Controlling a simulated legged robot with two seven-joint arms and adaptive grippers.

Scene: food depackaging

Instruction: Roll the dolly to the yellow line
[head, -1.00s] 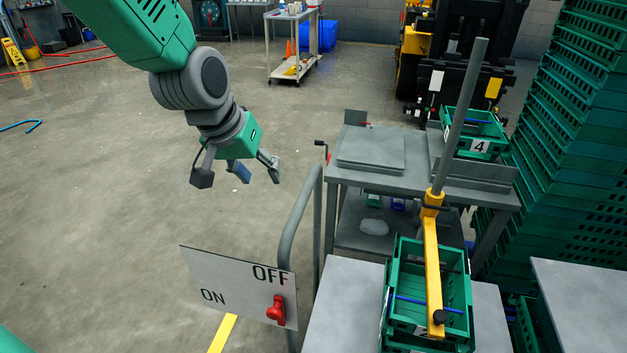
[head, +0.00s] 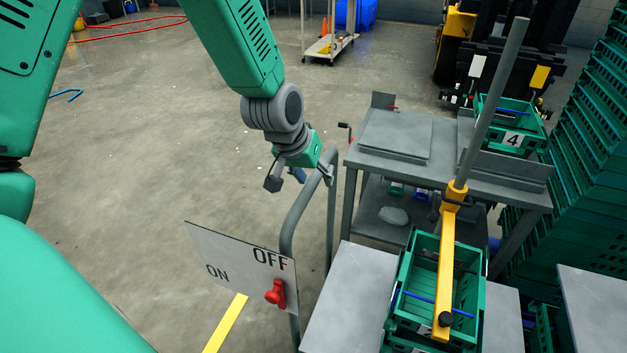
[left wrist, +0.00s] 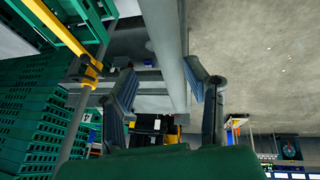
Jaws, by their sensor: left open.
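The dolly's grey tubular handle (head: 292,222) rises at the left edge of a flat grey top (head: 345,297). My left gripper (head: 312,178) is at the upper bend of the handle, partly hidden by its own wrist. In the left wrist view the open fingers (left wrist: 160,88) stand on either side of the grey tube (left wrist: 168,45); contact cannot be told. The yellow line (head: 226,324) shows on the floor at the bottom, left of the handle, partly hidden by a sign. My right gripper is not in view.
An ON/OFF sign (head: 235,262) with a red switch (head: 275,292) stands before the handle. A green crate (head: 400,305) with a yellow-and-grey bar sits on the right. A grey table (head: 395,140) stands behind, with crate stacks (head: 590,150) at right. The left floor is open.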

